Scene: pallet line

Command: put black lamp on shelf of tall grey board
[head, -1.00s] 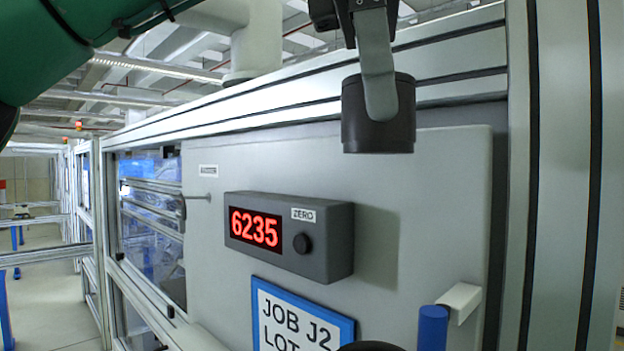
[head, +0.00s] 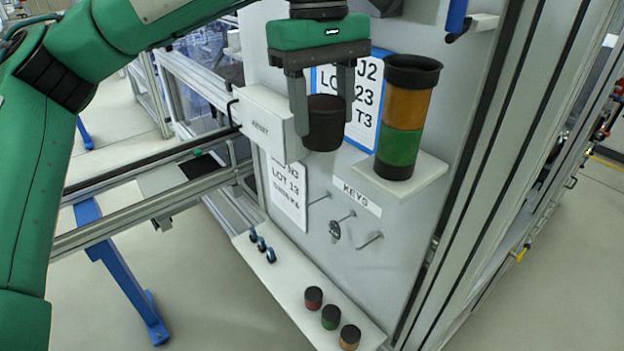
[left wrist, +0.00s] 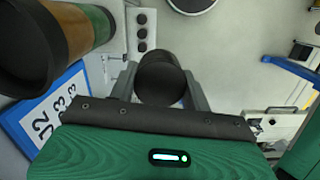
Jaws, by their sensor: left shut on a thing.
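My left gripper (head: 324,112) is shut on the black lamp (head: 325,130), a short dark cylinder, and holds it upright in the air in front of the tall grey board (head: 400,240). The black lamp also shows between the fingers in the left wrist view (left wrist: 162,80). A small pale shelf (head: 432,172) juts from the board to the right of and below the gripper. On it stands a stack with a green lamp (head: 398,147), an amber lamp (head: 405,105) above and a black top (head: 412,70). My right gripper is out of view.
A RESET box (head: 262,125) is close left of the fingers. Job signs (head: 368,100) are behind the lamp. Below are a KEYS label (head: 357,197), pegs with a key (head: 335,228), and a low ledge (head: 290,287) with several small lamps. A metal rail crosses at left.

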